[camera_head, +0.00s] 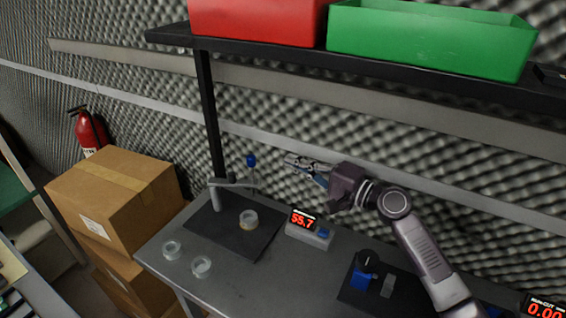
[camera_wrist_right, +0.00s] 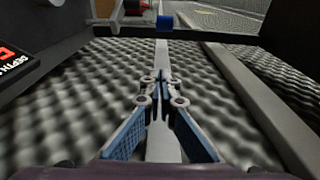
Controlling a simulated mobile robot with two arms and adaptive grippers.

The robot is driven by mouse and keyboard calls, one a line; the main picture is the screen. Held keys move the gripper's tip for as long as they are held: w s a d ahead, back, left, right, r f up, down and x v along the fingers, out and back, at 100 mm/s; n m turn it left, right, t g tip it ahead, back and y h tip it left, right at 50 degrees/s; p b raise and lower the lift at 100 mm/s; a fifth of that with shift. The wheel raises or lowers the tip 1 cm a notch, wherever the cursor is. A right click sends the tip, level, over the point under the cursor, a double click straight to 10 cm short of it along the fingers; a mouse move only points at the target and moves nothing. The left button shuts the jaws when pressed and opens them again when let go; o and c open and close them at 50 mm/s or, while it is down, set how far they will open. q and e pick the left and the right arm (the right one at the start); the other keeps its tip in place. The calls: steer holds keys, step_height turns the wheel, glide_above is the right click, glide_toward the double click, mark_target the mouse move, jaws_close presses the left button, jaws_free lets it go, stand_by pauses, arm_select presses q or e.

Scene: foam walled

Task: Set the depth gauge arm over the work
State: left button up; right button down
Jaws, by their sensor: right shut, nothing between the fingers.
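The depth gauge is a grey post (camera_head: 216,199) with a short horizontal arm (camera_head: 236,184) pointing right. A thin upright rod with a blue knob (camera_head: 251,160) stands at the arm's end. A blue knob also shows at the top of the right wrist view (camera_wrist_right: 164,22). A round clear dish with amber contents (camera_head: 248,219) sits on a dark mat (camera_head: 228,236), below the arm's end in the picture. Whether the rod is directly above it, I cannot tell. My right gripper (camera_head: 292,161) is shut and empty, right of the blue knob and apart from it. My left gripper is out of view.
Two clear dishes (camera_head: 201,266) stand at the bench's front left. A red-digit display reading 55.7 (camera_head: 303,220) stands right of the mat. A dark shelf (camera_head: 420,73) with red (camera_head: 255,20) and green (camera_head: 430,40) bins overhangs the bench. Cardboard boxes (camera_head: 115,200) stand left.

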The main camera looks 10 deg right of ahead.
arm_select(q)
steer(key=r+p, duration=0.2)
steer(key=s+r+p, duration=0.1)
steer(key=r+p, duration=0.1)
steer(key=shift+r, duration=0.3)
arm_select(e)
steer(key=w+a, duration=0.2)
steer(key=a, duration=0.6)
steer(key=shift+w, duration=0.2)
arm_select(q)
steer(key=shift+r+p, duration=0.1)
steer(key=shift+p, duration=0.2)
